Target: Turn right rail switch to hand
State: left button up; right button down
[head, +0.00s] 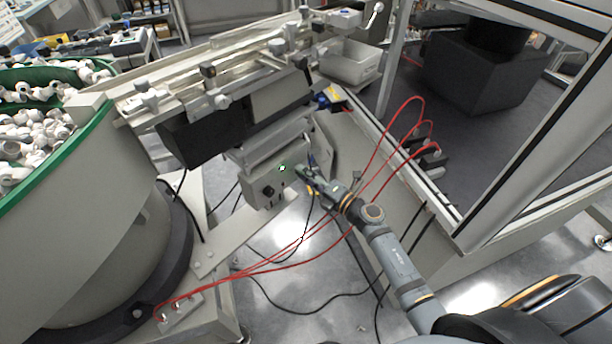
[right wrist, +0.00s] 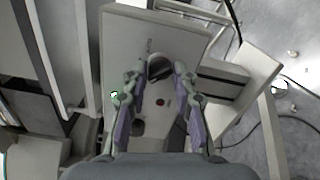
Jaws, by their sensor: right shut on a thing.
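A pale control box (head: 258,187) hangs under the rail feeder in the head view. Its face also fills the middle of the right wrist view (right wrist: 122,45). My right gripper (head: 303,172) is at the box's right side. In the right wrist view its two fingers (right wrist: 159,72) are shut on a dark round switch knob (right wrist: 157,66), one finger on each side. This knob is hidden by the gripper in the head view. A green light (head: 282,168) glows on the box. My left gripper is not in view.
The rail feeder (head: 245,75) runs above the box. A green-rimmed bowl (head: 85,135) of white parts stands at the left. Red cables (head: 265,268) loop across below and beside my right arm. A frame post (head: 480,195) stands at the right.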

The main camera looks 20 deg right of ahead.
dwell(0.3)
jog(key=c, duration=1.1)
grip_release()
jog(key=v, duration=1.2)
